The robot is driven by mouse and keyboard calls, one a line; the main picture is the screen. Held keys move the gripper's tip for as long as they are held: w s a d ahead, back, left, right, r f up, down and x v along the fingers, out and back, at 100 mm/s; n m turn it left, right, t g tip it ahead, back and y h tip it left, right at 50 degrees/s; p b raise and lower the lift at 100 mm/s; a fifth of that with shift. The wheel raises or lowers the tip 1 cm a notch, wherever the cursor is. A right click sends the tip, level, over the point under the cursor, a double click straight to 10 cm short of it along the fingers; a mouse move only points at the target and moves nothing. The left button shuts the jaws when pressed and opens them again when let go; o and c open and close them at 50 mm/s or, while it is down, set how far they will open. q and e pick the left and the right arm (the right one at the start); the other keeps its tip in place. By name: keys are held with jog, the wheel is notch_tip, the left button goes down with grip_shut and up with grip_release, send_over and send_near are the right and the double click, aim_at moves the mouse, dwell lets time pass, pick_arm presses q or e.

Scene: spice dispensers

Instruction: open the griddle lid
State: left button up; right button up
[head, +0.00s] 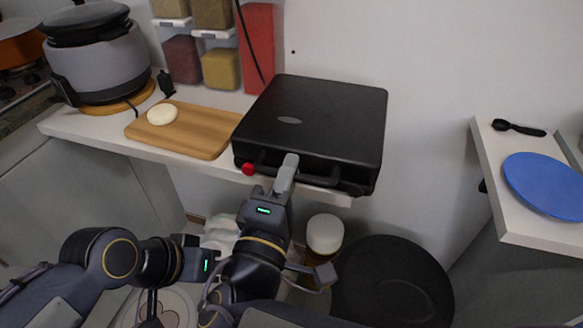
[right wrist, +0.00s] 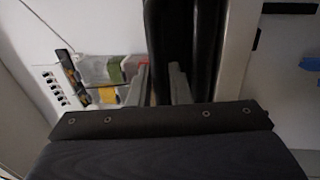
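The griddle (head: 325,115) is a flat black box at the right end of the white shelf, with its lid down. A dark bar handle (head: 320,180) runs along its front edge, with a red knob (head: 248,169) at its left. My right gripper (head: 288,168) is at the middle of this handle. In the right wrist view its two fingers (right wrist: 160,82) stand a little apart, with the dark griddle (right wrist: 190,45) between and beyond them. Whether they press on the handle is unclear. My left gripper body (head: 206,264) is low in the head view; its fingers cannot be made out.
A cutting board (head: 195,133) with a pale round item (head: 162,115) lies left of the griddle. A grey cooker (head: 100,62) stands further left. Spice dispensers (head: 182,58) hang on the wall. A blue plate (head: 545,183) lies on a separate right counter. The wall above the griddle is clear.

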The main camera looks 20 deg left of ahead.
jog(key=shift+w, duration=0.1)
grip_shut()
